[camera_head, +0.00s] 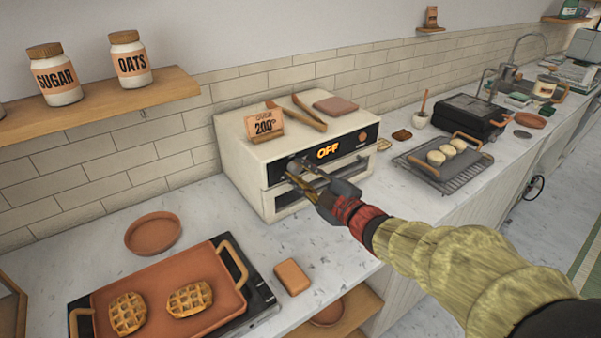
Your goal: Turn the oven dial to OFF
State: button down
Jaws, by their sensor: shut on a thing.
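The oven (245,150) is a cream countertop box near the middle of the counter. A second round brown knob or light (362,136) shows at the right end of the panel.
On the oven stand a "200°" sign (264,126), wooden tongs (300,112) and a folded cloth (335,106). A tray with waffles (221,309) lies front left. A brown block (291,277) sits before the oven. A rack with buns (414,179) is at right.

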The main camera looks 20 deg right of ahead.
jog(key=shift+f, duration=0.2)
jog(key=c, duration=1.6)
grip_release()
jog(key=shift+r, duration=0.1)
jog(key=shift+o, duration=0.3)
jog(key=v, duration=1.2)
